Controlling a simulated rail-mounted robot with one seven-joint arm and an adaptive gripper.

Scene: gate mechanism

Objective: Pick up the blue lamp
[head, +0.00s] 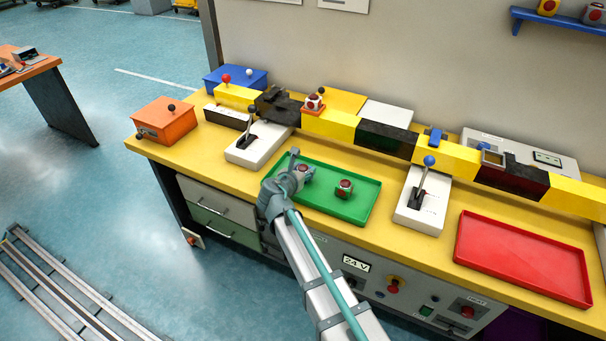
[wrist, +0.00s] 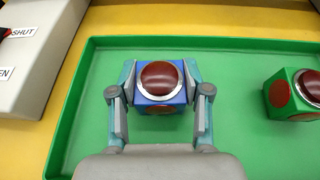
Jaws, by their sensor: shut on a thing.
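The blue lamp (wrist: 158,88) is a blue cube with a dark red dome in a white ring on top. In the wrist view it sits between the two fingers of my gripper (wrist: 160,95), which is shut on its sides. The lamp is over the left part of the green tray (wrist: 230,43); I cannot tell whether it still touches the tray floor. In the head view my gripper (head: 298,172) is at the tray's left end and partly hides the lamp.
A green lamp (head: 344,188) with a red dome stands in the tray, right of my gripper. Lever boxes stand left (head: 258,140) and right (head: 421,205) of the tray. A yellow and black beam (head: 385,137) runs behind. An empty red tray (head: 523,257) lies at the right.

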